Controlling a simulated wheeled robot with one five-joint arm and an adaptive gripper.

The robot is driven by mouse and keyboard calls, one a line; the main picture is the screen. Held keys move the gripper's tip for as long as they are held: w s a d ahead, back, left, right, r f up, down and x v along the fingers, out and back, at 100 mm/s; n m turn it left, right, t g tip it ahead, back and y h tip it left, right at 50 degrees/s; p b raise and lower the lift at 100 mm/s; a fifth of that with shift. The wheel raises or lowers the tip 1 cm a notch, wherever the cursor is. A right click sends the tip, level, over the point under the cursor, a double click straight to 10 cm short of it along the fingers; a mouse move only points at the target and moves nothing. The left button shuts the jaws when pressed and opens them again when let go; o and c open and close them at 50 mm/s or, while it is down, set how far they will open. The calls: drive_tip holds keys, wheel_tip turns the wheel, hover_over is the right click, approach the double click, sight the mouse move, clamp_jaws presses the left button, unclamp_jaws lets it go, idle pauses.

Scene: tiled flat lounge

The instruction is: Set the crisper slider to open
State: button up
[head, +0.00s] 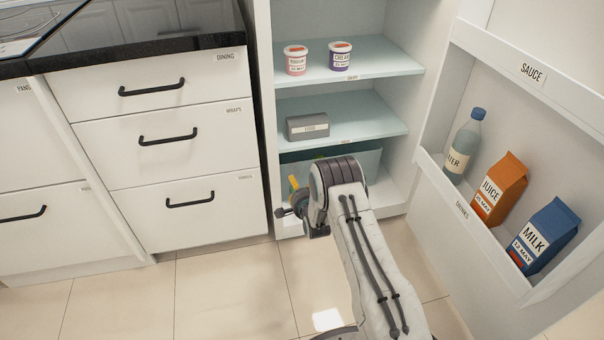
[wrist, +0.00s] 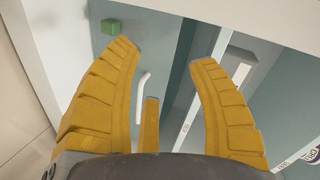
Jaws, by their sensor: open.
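The crisper (head: 366,160) is the pale teal drawer at the bottom of the open fridge, partly hidden behind my arm. In the wrist view its teal front (wrist: 166,45) lies ahead of my gripper (wrist: 163,53), with a white bar handle (wrist: 142,92) between the yellow fingers.
The fridge door (head: 430,220) stands open at the right, holding a water bottle (head: 464,146), a juice carton (head: 499,189) and a milk carton (head: 543,236). Shelves above hold two tubs (head: 296,60) and a grey box (head: 307,126). Drawers (head: 165,147) stand at the left.

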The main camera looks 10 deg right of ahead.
drive_tip(key=s+r+n+g, duration=0.2)
drive_tip(key=s+r+n, duration=0.1)
drive_tip(key=r, duration=0.8)
drive_tip(key=shift+s+g+p, duration=0.3)
drive_tip(key=shift+g+p, duration=0.05)
drive_tip(key=shift+g, duration=0.05)
drive_tip(key=shift+f, duration=0.1)
